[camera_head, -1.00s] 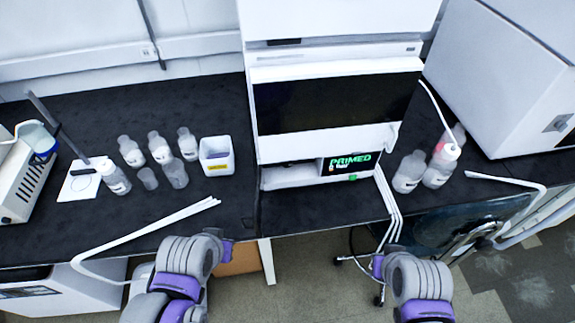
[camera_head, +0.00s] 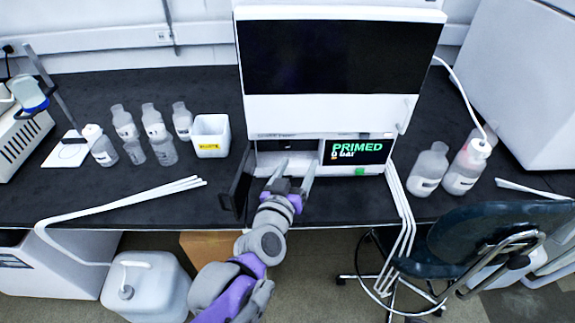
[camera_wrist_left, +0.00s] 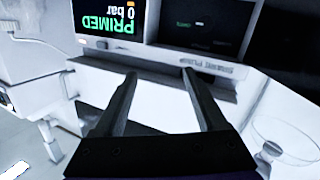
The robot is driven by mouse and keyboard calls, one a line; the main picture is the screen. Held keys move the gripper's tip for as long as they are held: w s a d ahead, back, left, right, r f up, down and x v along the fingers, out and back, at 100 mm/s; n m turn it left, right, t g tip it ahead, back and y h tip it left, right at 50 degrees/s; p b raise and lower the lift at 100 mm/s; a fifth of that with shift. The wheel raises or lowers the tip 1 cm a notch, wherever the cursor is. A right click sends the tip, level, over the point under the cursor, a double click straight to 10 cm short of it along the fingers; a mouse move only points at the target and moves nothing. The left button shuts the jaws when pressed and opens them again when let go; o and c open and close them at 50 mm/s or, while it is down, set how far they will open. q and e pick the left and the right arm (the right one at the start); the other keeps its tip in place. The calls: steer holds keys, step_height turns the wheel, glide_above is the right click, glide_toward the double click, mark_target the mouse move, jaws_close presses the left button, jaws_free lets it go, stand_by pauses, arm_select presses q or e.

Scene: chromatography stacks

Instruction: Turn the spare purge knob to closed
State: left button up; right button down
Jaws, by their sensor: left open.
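The white instrument stack (camera_head: 262,115) stands mid-bench, with a lit display (camera_head: 358,152) reading PRIMED and 0 bar. The display appears upside down in the left wrist view (camera_wrist_left: 104,18). Beside it there is a dark bay or screen (camera_wrist_left: 205,25), near a label (camera_wrist_left: 218,66) that seems to read SPARE PUMP. A dark panel (camera_head: 238,185) stands swung out at the bay's left. My left gripper (camera_head: 293,168) is open and empty, fingers pointing at the stack's lower front; the fingers (camera_wrist_left: 158,78) also show in the wrist view. I cannot make out the purge knob. My right gripper is not in view.
Several bottles (camera_head: 155,130) and a white bin (camera_head: 211,136) stand left on the black bench. Two bottles (camera_head: 430,168) (camera_head: 467,165) stand right of the stack. White tubes (camera_head: 402,215) hang over the front edge. A dark chair (camera_head: 480,230) is at the lower right.

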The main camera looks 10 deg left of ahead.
mark_target(284, 147)
arm_select(q)
steer(key=w+a+f+n+y+b, duration=0.4)
steer(key=f+y+b, duration=0.15)
steer(key=f, duration=0.25)
steer(key=shift+n+t+y, duration=0.3)
steer(key=shift+y, duration=0.05)
steer(key=x, duration=0.7)
steer(key=b+x, duration=0.1)
steer(key=x, duration=0.3)
steer(key=shift+r, duration=0.25)
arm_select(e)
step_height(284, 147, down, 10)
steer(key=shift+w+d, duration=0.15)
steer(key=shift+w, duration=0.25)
arm_select(q)
steer(key=shift+s, duration=0.1)
jaws_close()
